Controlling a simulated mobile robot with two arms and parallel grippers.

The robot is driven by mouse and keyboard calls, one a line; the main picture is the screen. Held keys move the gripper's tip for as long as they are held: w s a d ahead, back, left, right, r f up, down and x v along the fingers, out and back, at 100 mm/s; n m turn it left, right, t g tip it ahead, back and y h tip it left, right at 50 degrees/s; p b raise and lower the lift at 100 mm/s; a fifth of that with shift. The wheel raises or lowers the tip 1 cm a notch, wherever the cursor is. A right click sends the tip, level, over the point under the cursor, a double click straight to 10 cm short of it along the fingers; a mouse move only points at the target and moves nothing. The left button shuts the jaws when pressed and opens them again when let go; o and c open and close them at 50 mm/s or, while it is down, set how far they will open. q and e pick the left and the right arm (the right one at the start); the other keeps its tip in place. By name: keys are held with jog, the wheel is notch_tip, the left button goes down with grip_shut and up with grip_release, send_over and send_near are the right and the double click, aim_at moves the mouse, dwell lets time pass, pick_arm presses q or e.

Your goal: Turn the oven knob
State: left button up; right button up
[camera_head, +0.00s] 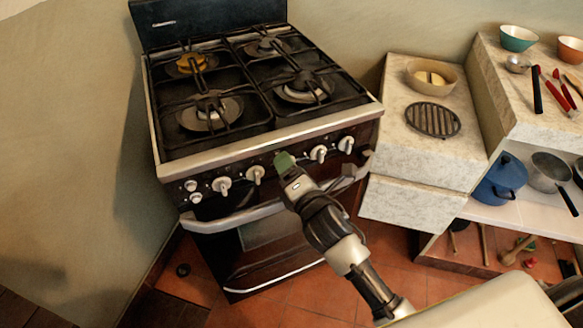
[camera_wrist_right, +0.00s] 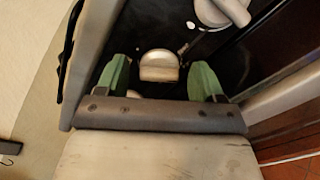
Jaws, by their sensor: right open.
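The oven (camera_head: 262,158) stands against the wall, with a row of pale knobs along its dark front panel. One knob (camera_wrist_right: 159,66) sits between the two green fingertips of my right gripper (camera_wrist_right: 160,80) in the right wrist view, with a gap on each side. My right gripper (camera_head: 284,163) is open in front of the panel in the head view and hides part of it. A second knob (camera_wrist_right: 228,12) shows at the top right of the wrist view. Beside the gripper in the head view are a knob to its left (camera_head: 256,174) and one to its right (camera_head: 319,153). My left gripper is not in view.
The oven door handle (camera_head: 235,216) juts out below the panel. A stone counter (camera_head: 400,150) with a bowl (camera_head: 431,77) and a round grate (camera_head: 433,119) stands right of the oven. Shelves with a blue pot (camera_head: 500,179) are farther right. Tiled floor lies below.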

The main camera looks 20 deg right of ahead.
jog(key=c, duration=0.9)
